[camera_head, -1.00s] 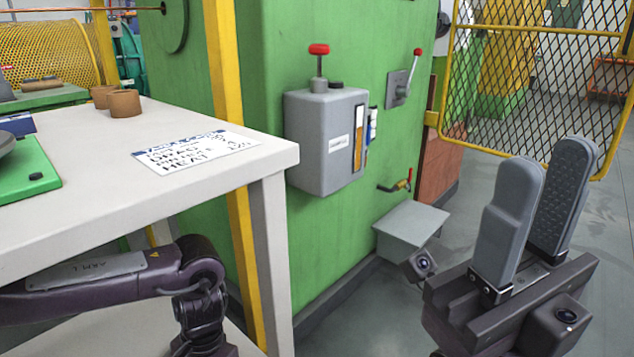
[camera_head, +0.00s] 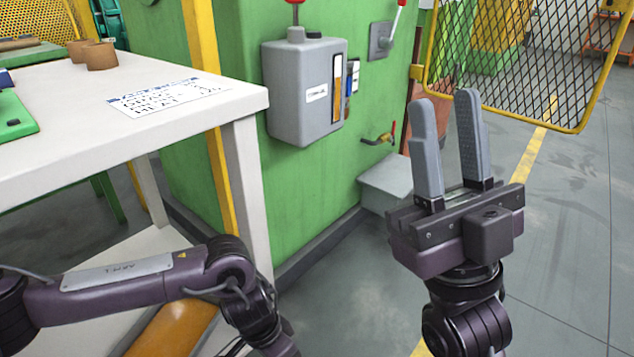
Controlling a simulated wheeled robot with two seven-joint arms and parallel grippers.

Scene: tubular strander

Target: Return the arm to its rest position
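My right gripper (camera_head: 447,98) is at the right of the head view, with its two grey fingers pointing up. The fingers stand apart with a clear gap and nothing between them, so it is open and empty. It is in front of the green machine's right edge and the yellow mesh guard, apart from both as far as I can tell. My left arm (camera_head: 130,285) comes in from the left, below the white table top, and bends down at the bottom of the picture. My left gripper is outside the picture.
A white table (camera_head: 200,118) with a handwritten sheet (camera_head: 168,96) and brown rings (camera_head: 100,56) stands at left. The green machine (camera_head: 215,150) carries a grey box (camera_head: 300,105) with a red-knobbed lever. A yellow mesh guard (camera_head: 520,125) is at right. Floor (camera_head: 565,230) is clear at right.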

